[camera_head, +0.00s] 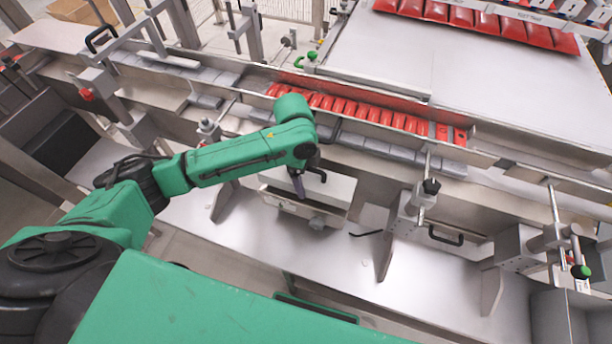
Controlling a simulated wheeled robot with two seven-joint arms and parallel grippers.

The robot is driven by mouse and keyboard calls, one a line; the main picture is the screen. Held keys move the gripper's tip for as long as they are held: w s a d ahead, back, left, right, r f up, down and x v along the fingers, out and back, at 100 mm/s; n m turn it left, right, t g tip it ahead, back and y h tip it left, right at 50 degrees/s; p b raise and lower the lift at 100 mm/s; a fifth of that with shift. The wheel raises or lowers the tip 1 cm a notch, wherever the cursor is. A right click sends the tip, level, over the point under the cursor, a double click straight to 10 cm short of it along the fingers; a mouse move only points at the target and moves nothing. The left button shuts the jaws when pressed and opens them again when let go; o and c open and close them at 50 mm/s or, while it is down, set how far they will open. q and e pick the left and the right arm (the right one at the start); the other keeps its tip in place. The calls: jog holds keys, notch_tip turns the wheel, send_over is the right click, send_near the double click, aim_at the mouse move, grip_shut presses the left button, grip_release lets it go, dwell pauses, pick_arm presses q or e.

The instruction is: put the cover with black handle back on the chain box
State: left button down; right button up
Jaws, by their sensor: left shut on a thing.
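My left arm reaches in from the left, and its gripper (299,184) points down, shut at a small black handle (317,173). The handle belongs to a pale metal cover (338,188), partly hidden by my gripper and wrist. The cover is at a metal box (290,207) on the front of the machine, which I take for the chain box. I cannot tell whether the cover rests on the box or is held just above it. My right gripper is not in view.
A conveyor channel with red packs (350,108) runs behind the box. Metal brackets and a clamp with a black knob (430,186) stand to the right. Another black handle (445,238) is further right. The metal ledge (340,262) in front is mostly clear.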

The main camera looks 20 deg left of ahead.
pick_arm(q)
jog(key=shift+f, duration=0.5)
grip_release()
jog(key=r, duration=0.4)
jog(key=a+r+b, duration=0.1)
jog(key=r, duration=0.8)
jog(key=shift+a+b, duration=0.2)
jog(key=shift+b, duration=0.2)
